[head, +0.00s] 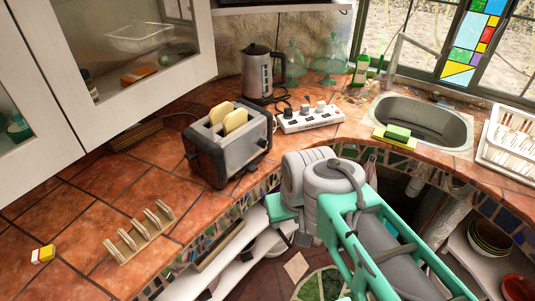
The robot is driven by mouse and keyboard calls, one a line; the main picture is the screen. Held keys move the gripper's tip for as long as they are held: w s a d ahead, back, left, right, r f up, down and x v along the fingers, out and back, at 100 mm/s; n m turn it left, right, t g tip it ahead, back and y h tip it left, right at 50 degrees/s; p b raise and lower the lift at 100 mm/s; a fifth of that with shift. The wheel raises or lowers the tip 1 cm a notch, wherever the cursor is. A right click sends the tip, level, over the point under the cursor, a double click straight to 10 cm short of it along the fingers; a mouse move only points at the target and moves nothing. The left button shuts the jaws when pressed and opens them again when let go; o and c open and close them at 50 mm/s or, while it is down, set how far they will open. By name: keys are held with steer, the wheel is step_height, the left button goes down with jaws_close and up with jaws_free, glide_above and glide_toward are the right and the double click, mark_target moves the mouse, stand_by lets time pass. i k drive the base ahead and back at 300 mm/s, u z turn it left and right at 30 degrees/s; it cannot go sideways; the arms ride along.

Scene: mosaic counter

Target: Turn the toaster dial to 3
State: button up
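The toaster (230,150) stands on the tiled counter, a grey metal box with dark ends. Two slices of bread (234,121) stick up from its slots. A small dark knob-like part (262,143) shows on its right side; I cannot tell whether it is the dial, and no numbers are readable. A dark lever-like part (190,157) sticks out at the left end. My arm's grey and teal links are in front of the counter edge, to the right of and below the toaster. My gripper's fingers do not show.
A white power strip (310,120) with plugs and a kettle (259,75) stand behind the toaster. A wooden rack (140,235) lies at the front left. The sink (432,122) is at right. A cabinet (110,60) hangs above left. Counter left of the toaster is mostly clear.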

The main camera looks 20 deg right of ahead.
mark_target(262, 143)
steer(key=u, duration=2.1)
steer(key=k, duration=0.75)
steer(key=z, duration=0.8)
steer(key=i, duration=0.5)
steer(key=u, duration=0.05)
